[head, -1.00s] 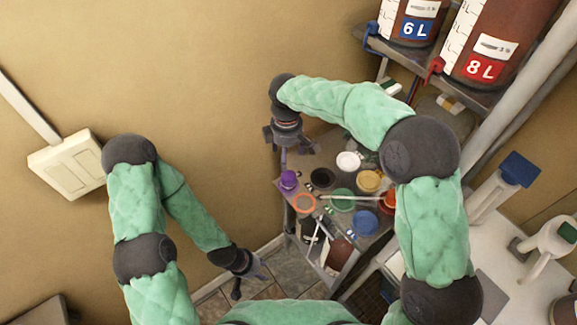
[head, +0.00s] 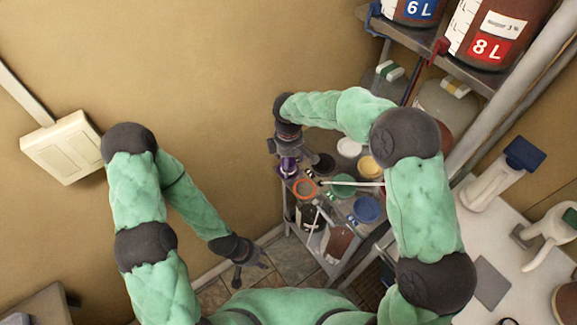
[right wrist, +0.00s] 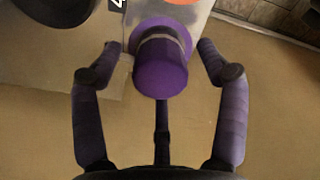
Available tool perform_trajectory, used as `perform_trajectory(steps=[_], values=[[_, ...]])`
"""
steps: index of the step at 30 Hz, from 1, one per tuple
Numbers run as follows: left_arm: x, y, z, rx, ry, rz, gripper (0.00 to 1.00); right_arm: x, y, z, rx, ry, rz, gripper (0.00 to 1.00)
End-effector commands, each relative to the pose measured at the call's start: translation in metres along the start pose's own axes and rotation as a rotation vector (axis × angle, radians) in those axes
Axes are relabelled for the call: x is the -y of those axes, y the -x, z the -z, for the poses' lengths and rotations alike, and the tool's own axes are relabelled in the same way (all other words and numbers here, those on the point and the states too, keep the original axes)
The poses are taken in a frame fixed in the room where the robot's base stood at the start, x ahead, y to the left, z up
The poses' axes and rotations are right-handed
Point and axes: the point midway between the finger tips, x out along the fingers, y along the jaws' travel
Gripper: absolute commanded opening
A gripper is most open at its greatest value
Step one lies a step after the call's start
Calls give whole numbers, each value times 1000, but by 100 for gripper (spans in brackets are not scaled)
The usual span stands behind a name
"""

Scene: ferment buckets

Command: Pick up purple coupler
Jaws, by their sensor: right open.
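The purple coupler (head: 287,167) stands at the shelf's left corner in the head view. In the right wrist view the purple coupler (right wrist: 161,68) sits between the fingers, with a pale band around its middle. My right gripper (right wrist: 164,60) is open, one finger on each side of the coupler, with a visible gap on the right; the left fingertip is close to it. In the head view my right gripper (head: 288,150) is directly over the coupler and partly hides it. My left gripper (head: 250,275) hangs low above the floor, empty; its finger opening is unclear.
The shelf top (head: 325,203) holds an orange ring (head: 305,188), a black lid (head: 323,163), a white lid (head: 349,147), a green lid (head: 342,185) and a blue lid (head: 367,208). Large buckets (head: 490,32) stand on the upper shelf at right. The wall is left.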

Motion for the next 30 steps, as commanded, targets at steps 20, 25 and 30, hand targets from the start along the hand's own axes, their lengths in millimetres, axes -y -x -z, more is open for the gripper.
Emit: perform_trajectory(steps=[20,25,30], values=[[0,0,0,0,0,0,40,-1,0,0,-1,-1,-2,8],[0,1,0,0,0,0,40,-1,4,0,-1,-1,-2,8],[-2,5,0,0,0,0,40,-1,19,0,-2,-1,-3,8]])
